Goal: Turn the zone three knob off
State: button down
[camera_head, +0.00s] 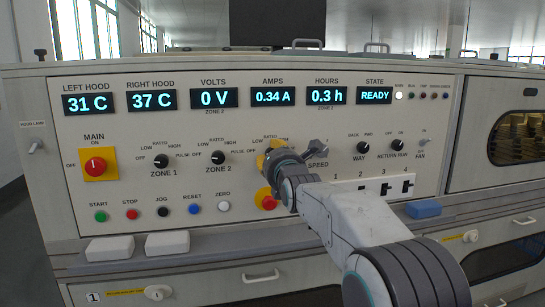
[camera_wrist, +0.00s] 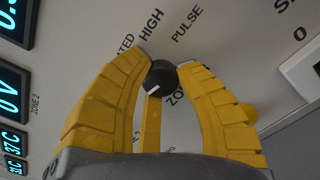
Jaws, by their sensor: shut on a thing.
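The zone three knob (camera_wrist: 161,76) is black and round with a white pointer mark. In the wrist view it sits between the yellow fingertips of my gripper (camera_wrist: 164,64), which are closed on it from both sides. Its pointer faces lower left there. HIGH and PULSE labels show above the knob; part of its ZONE label shows beside it. The OFF label is hidden, so the exact setting cannot be told. In the head view my gripper (camera_head: 266,158) is at the panel right of the zone two knob (camera_head: 218,157), and my wrist hides the zone three knob.
The zone one knob (camera_head: 161,161) and the red main switch (camera_head: 95,166) are to the left. A red button on yellow (camera_head: 268,202) sits just below my gripper. A blue block (camera_head: 423,208) lies on the ledge.

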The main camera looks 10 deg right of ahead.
dwell(0.4)
jog(key=c, duration=0.9)
grip_release()
jog(key=shift+o, duration=0.2)
jog(key=shift+s, duration=0.1)
jog(key=s, duration=1.1)
jog(key=shift+s, duration=0.4)
